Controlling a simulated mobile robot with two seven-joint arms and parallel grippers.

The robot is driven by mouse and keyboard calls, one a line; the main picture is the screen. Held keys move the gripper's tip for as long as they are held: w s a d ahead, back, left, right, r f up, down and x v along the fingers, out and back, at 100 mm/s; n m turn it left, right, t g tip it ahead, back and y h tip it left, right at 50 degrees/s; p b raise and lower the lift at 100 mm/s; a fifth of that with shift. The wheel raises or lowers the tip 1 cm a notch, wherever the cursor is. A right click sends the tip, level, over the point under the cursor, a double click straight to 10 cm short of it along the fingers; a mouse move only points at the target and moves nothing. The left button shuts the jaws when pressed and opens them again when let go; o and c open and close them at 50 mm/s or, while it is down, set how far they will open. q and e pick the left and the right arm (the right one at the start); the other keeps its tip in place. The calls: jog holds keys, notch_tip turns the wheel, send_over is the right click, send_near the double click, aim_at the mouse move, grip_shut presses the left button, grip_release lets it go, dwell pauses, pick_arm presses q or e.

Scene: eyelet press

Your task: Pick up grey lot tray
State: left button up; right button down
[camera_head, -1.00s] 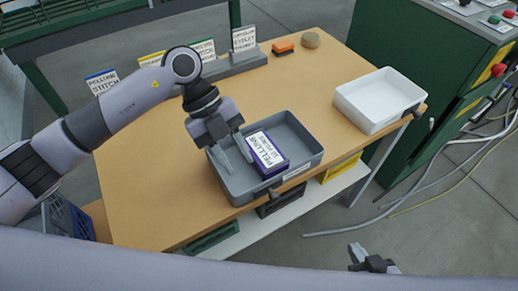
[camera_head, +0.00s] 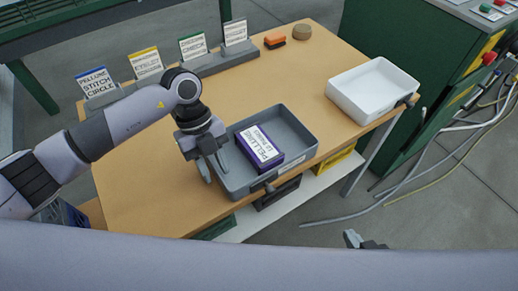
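The grey lot tray (camera_head: 309,151) sits on the wooden table near its front edge. A purple box with a white label reading PELLUNE (camera_head: 262,150) lies inside it. My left gripper (camera_head: 215,172) points down at the tray's left wall, fingers apart, with nothing seen between them but possibly the rim. One finger looks outside the wall and the other near its inner side; I cannot tell whether they touch it. My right gripper (camera_head: 354,240) shows only partly at the bottom, in front of the table, mostly hidden by my own body.
An empty white tray (camera_head: 345,103) stands at the table's right end. Several label cards stand in a grey holder (camera_head: 212,63) along the back. An orange-and-black item (camera_head: 275,41) and a round tan item (camera_head: 302,32) lie at the back. Cables lie on the floor at right.

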pick_arm(q)
grip_shut()
jog(key=shift+r, duration=0.15)
dwell(1.2)
